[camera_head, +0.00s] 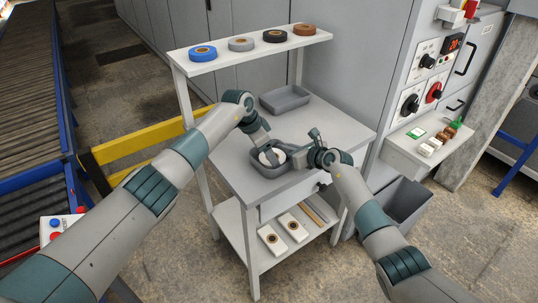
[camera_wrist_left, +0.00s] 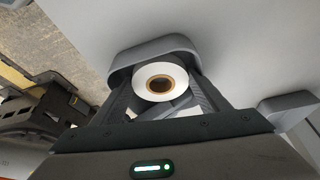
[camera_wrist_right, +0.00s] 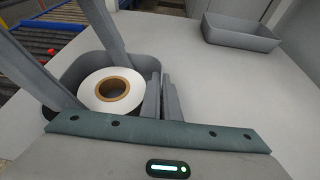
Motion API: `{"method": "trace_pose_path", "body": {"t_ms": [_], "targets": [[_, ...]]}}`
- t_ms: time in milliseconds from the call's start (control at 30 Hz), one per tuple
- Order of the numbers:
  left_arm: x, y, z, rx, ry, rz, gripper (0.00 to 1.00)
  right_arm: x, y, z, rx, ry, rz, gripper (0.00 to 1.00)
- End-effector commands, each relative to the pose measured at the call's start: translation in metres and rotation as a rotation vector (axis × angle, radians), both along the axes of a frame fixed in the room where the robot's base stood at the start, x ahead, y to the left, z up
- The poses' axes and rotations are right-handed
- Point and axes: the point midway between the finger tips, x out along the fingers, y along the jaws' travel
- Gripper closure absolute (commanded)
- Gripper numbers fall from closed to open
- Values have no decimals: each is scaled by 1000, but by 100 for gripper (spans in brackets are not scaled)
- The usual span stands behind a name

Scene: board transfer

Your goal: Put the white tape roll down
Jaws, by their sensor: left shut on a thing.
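The white tape roll (camera_head: 266,158) has a brown core and sits within the walls of the near grey tray (camera_head: 256,170) on the table. In the left wrist view the roll (camera_wrist_left: 160,70) lies between the fingers of my left gripper (camera_wrist_left: 162,88), which is shut on it. The roll also shows in the right wrist view (camera_wrist_right: 110,105), low inside the tray; whether it touches the tray floor I cannot tell. My right gripper (camera_wrist_right: 162,98) is shut and empty beside the tray's right side, its fingers close together.
A second grey tray (camera_head: 284,99) stands empty at the table's back. A raised shelf (camera_head: 225,58) carries blue (camera_head: 202,53), grey (camera_head: 241,44), black (camera_head: 275,36) and brown (camera_head: 304,30) rolls. A grey bin (camera_head: 403,205) stands right of the table. The tabletop between the trays is clear.

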Motion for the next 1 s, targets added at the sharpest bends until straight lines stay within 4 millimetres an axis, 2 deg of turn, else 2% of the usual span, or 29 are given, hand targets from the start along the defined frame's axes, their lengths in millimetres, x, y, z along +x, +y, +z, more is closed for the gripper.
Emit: {"method": "trace_pose_path", "body": {"t_ms": [100, 133, 567, 767, 1000], "targets": [[0, -1, 0, -1, -1, -1, 56, -1, 1, 0, 0, 1, 2, 100], [0, -1, 0, -1, 0, -1, 24, -1, 1, 0, 0, 1, 2, 100], [0, 3, 6, 0, -2, 0, 24, -1, 1, -1, 0, 1, 2, 100], [-4, 11, 26, 2, -5, 0, 24, 0, 0, -1, -1, 2, 1, 100], [-11, 25, 66, 2, -5, 0, 24, 0, 0, -1, -1, 2, 0, 100]]}}
